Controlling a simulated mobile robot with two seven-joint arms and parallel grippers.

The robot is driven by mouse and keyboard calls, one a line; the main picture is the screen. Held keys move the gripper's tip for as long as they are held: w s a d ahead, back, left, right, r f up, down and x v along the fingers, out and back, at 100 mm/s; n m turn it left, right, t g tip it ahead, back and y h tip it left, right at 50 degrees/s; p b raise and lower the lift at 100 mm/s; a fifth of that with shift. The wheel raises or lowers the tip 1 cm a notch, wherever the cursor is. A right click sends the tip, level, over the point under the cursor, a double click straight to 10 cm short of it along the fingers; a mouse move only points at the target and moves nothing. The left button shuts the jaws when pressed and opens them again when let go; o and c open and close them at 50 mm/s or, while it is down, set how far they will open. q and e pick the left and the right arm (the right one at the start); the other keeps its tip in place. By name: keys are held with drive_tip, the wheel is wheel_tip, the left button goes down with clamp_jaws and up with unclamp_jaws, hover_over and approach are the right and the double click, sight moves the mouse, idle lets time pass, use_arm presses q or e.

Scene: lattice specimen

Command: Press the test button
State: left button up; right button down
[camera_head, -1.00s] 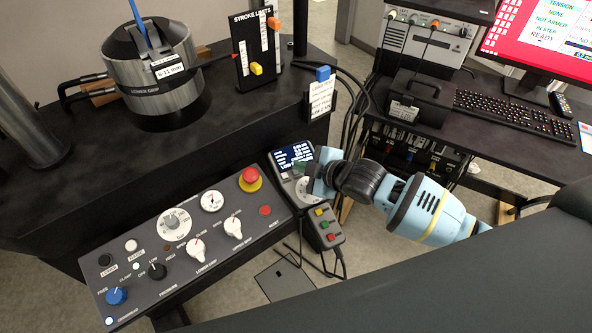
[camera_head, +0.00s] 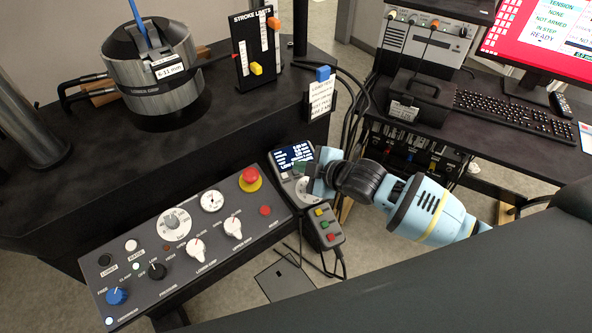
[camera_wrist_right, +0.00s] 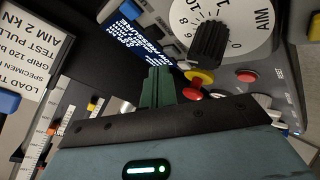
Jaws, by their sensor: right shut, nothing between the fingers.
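My right gripper (camera_head: 309,176) is over the small display unit (camera_head: 283,173), at the right end of the sloped control panel. In the right wrist view its green fingers (camera_wrist_right: 157,86) are shut and empty, close to the unit's lit screen (camera_wrist_right: 138,40) and grey keys. I cannot tell whether they touch. A black knob (camera_wrist_right: 209,44) on a white AIM dial is beside them. No label readable here marks a test button. The handheld box (camera_head: 325,226) with yellow, red and green buttons is below the gripper. My left gripper is not in view.
The control panel (camera_head: 186,285) carries knobs, a red mushroom button (camera_head: 250,175) on yellow and a flat red button (camera_head: 265,211). A metal grip cylinder (camera_head: 160,75) and the stroke-limits stand (camera_head: 256,50) are behind. Cables hang right of the display unit.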

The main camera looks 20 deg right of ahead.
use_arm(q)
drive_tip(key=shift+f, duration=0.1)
use_arm(e)
drive_tip(key=shift+f, duration=0.15)
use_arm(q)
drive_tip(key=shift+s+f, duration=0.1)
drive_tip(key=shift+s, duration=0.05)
use_arm(e)
drive_tip(key=shift+w+f, duration=0.1)
drive_tip(key=shift+f, duration=0.2)
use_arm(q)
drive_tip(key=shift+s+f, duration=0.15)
use_arm(e)
drive_tip(key=shift+a+f, duration=0.1)
drive_tip(key=shift+f, duration=0.25)
idle(0.6)
drive_tip(key=shift+r, duration=0.1)
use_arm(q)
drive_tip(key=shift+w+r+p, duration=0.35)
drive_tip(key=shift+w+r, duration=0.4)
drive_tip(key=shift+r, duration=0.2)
use_arm(e)
drive_tip(key=shift+r, duration=0.65)
